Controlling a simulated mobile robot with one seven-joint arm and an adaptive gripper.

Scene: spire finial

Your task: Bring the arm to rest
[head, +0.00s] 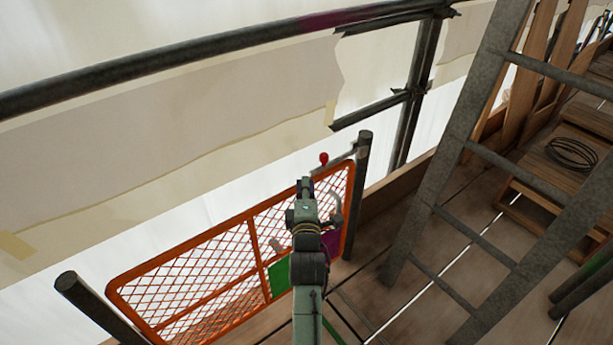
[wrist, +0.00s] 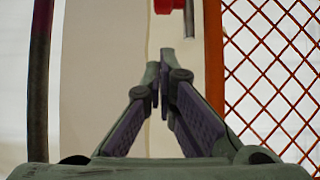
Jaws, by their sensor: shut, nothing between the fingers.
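My arm reaches up from the bottom middle of the head view, in front of an orange mesh gate (head: 188,276). My gripper (head: 304,183) is near the gate's upper right corner, just below a small red knob (head: 323,158). In the wrist view my gripper (wrist: 160,66) is shut, its fingertips together with nothing held. The red knob (wrist: 168,5) shows beyond the fingertips at the top edge, beside a short grey metal piece (wrist: 189,18). The gate's orange frame (wrist: 214,50) stands right of the fingers. I cannot tell the exact gap to the gate.
A grey ladder (head: 455,140) leans at the right. A dark post (head: 357,195) stands at the gate's right end, another (head: 95,305) at its left. A dark rail (head: 200,55) crosses above. A coiled cable (head: 572,153) lies on wooden boards. Plank floor (head: 400,305) shows below the ladder.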

